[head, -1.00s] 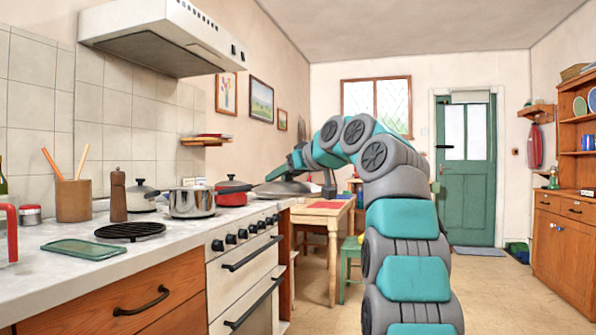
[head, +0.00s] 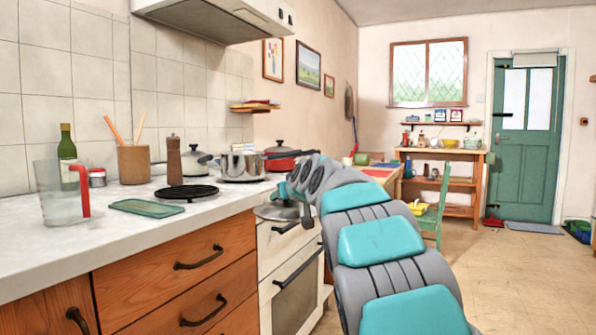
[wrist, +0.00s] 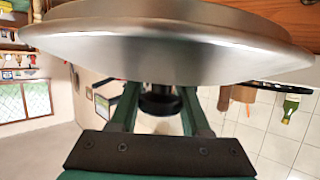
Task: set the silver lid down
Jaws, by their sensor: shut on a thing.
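The silver lid (head: 277,211) is a wide, shallow metal dome. In the head view it hangs in front of the stove's front edge, below the hob top. In the wrist view the lid (wrist: 160,40) fills the top of the picture. My gripper (wrist: 161,98) is shut on the lid's dark knob, with one green finger on each side. In the head view my arm hides much of the gripper. I see nothing touching the lid from below.
On the hob stand a silver saucepan (head: 240,165) and a red pot (head: 282,157). The counter (head: 120,230) holds a black trivet (head: 187,192), a green tray (head: 147,207), a pepper mill (head: 173,159) and a clear jug (head: 58,195). Bare counter lies in front of the tray.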

